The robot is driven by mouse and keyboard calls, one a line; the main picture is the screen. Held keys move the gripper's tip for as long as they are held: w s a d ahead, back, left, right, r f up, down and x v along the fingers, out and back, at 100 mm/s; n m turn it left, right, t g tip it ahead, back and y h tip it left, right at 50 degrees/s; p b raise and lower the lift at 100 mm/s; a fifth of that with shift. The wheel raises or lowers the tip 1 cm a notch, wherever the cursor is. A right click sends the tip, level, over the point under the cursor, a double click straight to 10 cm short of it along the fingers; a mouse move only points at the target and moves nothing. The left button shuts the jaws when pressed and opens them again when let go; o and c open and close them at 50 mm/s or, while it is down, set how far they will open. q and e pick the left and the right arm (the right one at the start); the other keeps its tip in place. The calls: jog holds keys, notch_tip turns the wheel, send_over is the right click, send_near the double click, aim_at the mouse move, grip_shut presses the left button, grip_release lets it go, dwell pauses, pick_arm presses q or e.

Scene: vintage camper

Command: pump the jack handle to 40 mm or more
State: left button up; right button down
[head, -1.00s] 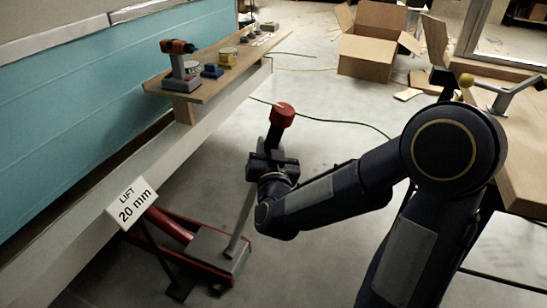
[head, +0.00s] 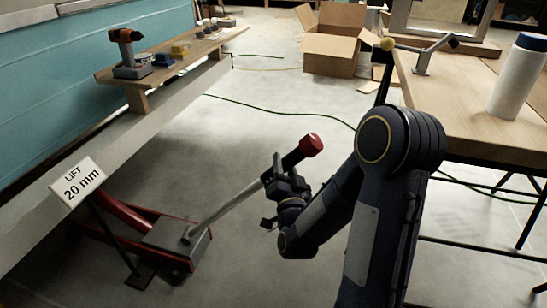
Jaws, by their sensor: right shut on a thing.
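The red floor jack (head: 170,243) stands on the concrete under the camper's pale sill at the lower left. Its grey handle (head: 226,213) leans up to the right and ends in a dark grip with a red knob (head: 311,145). My right gripper (head: 278,180) is shut on the handle just below the dark grip. A white sign (head: 78,182) in front of the sill reads "LIFT 20 mm". My left gripper is out of view.
A wooden shelf (head: 190,62) along the teal camper wall carries a drill (head: 128,50) and small items. A cardboard box (head: 340,40) is behind. Floor around the handle is clear.

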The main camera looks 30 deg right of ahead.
jog(key=shift+s+d+f, duration=0.2)
jog(key=shift+s+f, duration=0.05)
jog(key=shift+f, duration=0.25)
jog(key=c, duration=1.4)
grip_release()
jog(key=shift+d, duration=0.1)
jog(key=shift+c, duration=0.2)
jog(key=o, duration=0.4)
jog(key=shift+s, duration=0.15)
jog(key=shift+r, duration=0.15)
jog(key=v, duration=0.7)
jog(key=shift+s+a, duration=0.25)
jog(key=shift+s, duration=0.05)
